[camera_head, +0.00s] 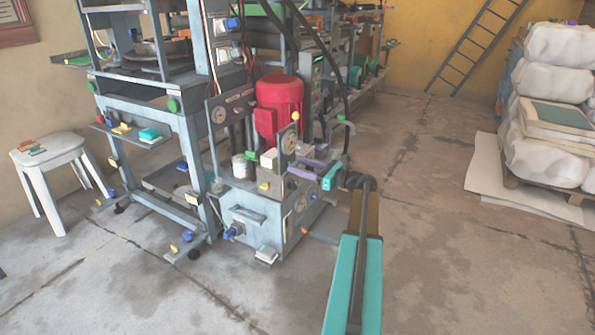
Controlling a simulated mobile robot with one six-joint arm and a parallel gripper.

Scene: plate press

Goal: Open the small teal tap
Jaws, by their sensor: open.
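A small teal piece (331,176), which looks like the tap's handle, shows at the right side of the grey hydraulic unit (262,222), just above its front right corner. My arm reaches up from the bottom of the picture. Its dark end, my gripper (350,181), is right beside the teal piece. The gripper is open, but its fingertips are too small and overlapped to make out. I cannot tell whether they touch the teal piece or which way the tap is turned.
The blue-grey press frame (190,150) is further left, near a white stool (52,160). White sacks (555,150) are stacked on a pallet at right. Floor is clear between unit and sacks.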

